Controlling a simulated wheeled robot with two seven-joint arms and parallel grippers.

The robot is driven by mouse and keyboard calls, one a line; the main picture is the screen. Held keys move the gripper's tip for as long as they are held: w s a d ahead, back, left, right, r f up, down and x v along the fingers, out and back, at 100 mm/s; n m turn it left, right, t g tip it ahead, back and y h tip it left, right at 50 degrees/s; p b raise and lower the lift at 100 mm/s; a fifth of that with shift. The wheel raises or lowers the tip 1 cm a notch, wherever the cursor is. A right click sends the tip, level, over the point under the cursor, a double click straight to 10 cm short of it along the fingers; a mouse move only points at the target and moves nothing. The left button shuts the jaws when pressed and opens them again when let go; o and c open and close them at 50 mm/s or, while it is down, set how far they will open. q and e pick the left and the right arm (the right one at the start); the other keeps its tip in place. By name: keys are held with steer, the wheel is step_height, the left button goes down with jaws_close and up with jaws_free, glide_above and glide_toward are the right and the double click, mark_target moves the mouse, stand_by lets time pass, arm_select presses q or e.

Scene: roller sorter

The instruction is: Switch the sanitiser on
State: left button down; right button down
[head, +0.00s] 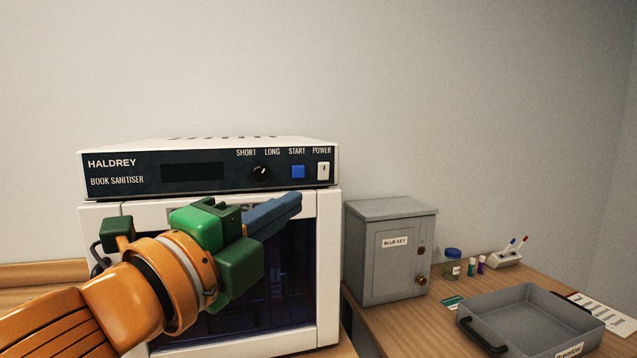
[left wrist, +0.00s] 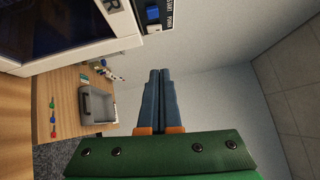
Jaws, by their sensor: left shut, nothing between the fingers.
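The white book sanitiser (head: 210,143) has a dark front panel with a blank display (head: 192,171). The panel carries a black SHORT/LONG dial (head: 262,174), a blue START button (head: 298,171) and a white POWER switch (head: 323,170). In the left wrist view the START button (left wrist: 153,13) and POWER switch (left wrist: 154,28) are at the top. My left gripper (head: 297,199) is shut and empty in front of the door, its fingertips below the START button and left of the POWER switch. Its closed blue fingers (left wrist: 160,74) also show in the left wrist view. My right gripper is out of view.
A grey BLUE KEY cabinet (head: 383,258) stands right of the sanitiser. A grey tray (head: 530,310), a blue-lidded jar (head: 452,262), small tubes (head: 476,265) and a pen holder (head: 505,259) are on the wooden surface farther right. Space above the sanitiser is clear.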

mark_target(319, 173)
arm_select(q)
steer(key=p+x, duration=0.1)
steer(key=x, duration=0.3)
steer(key=a+p+x, duration=0.1)
steer(key=p+x, duration=0.1)
steer(key=x, duration=0.2)
steer(key=p+x, duration=0.2)
steer(key=x, duration=0.2)
steer(key=shift+w+a+r, duration=0.2)
steer(key=shift+w+a, duration=0.05)
steer(key=shift+w, duration=0.25)
steer(key=shift+w+a, duration=0.3)
steer(key=shift+w, duration=0.2)
